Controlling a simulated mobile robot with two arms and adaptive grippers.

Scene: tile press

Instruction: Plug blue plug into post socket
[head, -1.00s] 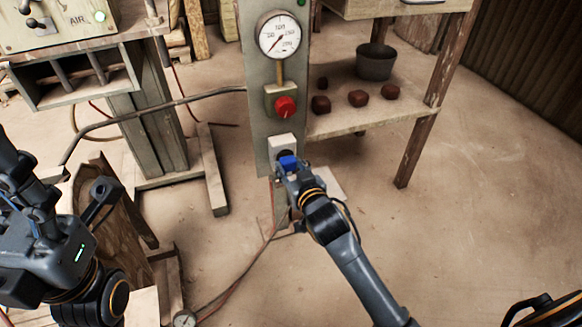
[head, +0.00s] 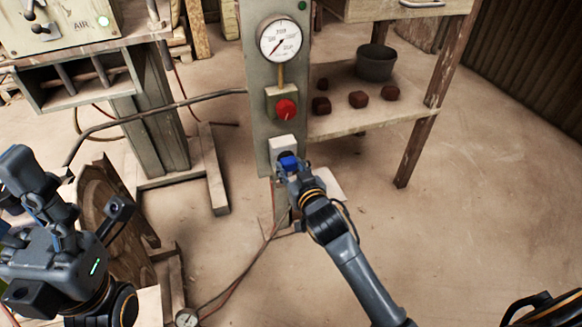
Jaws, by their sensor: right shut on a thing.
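The blue plug (head: 288,162) is in my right gripper (head: 289,168), which is shut on it. The plug is at the front of the post socket (head: 282,143), a pale box low on the grey-green post (head: 261,100). The plug's front end is hidden, so I cannot tell how deep it sits in the socket. My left gripper (head: 35,185) is at the left edge, far from the post; its fingertips are not clear enough to tell whether it is open.
Above the socket the post carries a red knob (head: 286,109) and a round gauge (head: 281,40). A wooden shelf (head: 370,122) with a dark pot (head: 376,62) and several reddish lumps stands right of the post. A press frame (head: 145,110) stands left.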

